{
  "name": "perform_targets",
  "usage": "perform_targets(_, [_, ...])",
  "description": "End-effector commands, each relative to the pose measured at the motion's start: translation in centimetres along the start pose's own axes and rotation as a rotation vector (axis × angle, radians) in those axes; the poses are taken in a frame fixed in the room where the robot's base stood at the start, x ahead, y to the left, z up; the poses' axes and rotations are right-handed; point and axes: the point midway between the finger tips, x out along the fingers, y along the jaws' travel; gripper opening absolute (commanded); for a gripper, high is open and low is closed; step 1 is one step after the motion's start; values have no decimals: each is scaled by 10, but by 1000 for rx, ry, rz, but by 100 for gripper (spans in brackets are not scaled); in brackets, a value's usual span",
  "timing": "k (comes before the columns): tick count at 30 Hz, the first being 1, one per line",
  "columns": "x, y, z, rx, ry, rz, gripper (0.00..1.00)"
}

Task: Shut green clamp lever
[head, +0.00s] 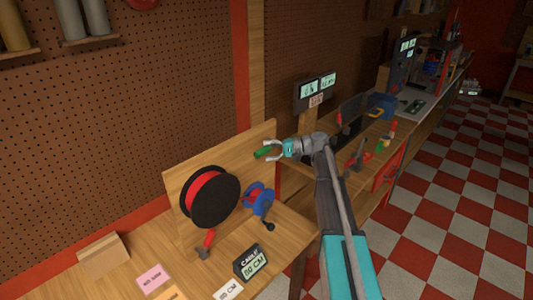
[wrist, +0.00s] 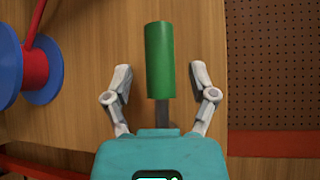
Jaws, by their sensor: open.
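The green clamp lever (wrist: 160,60) stands upright in the wrist view, a green cylinder on a short dark stem, in front of a wooden panel. My gripper (wrist: 160,78) is open, with one finger on each side of the green handle and a visible gap on both sides. In the head view the green lever (head: 263,152) shows at the right end of the wooden back panel, and my gripper (head: 271,150) is at its right end. What the stem is fixed to is hidden behind the gripper body.
A black reel with a red face (head: 209,196) and a blue spool (head: 258,200) sit left of and below the lever. A cable display (head: 250,263) stands on the bench. To the right is a second bench with a red-handled tool (head: 359,156).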

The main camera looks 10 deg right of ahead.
Motion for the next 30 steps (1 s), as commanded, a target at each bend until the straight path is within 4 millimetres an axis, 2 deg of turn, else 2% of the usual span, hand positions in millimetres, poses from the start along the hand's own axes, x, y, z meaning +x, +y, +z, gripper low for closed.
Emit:
perform_targets(3, [13,0,0,0,-1,0,73])
perform_targets(7, [21,0,0,0,0,0,73])
perform_targets(19, [24,0,0,0,-1,0,72])
perform_targets(30, [24,0,0,-1,-1,0,3])
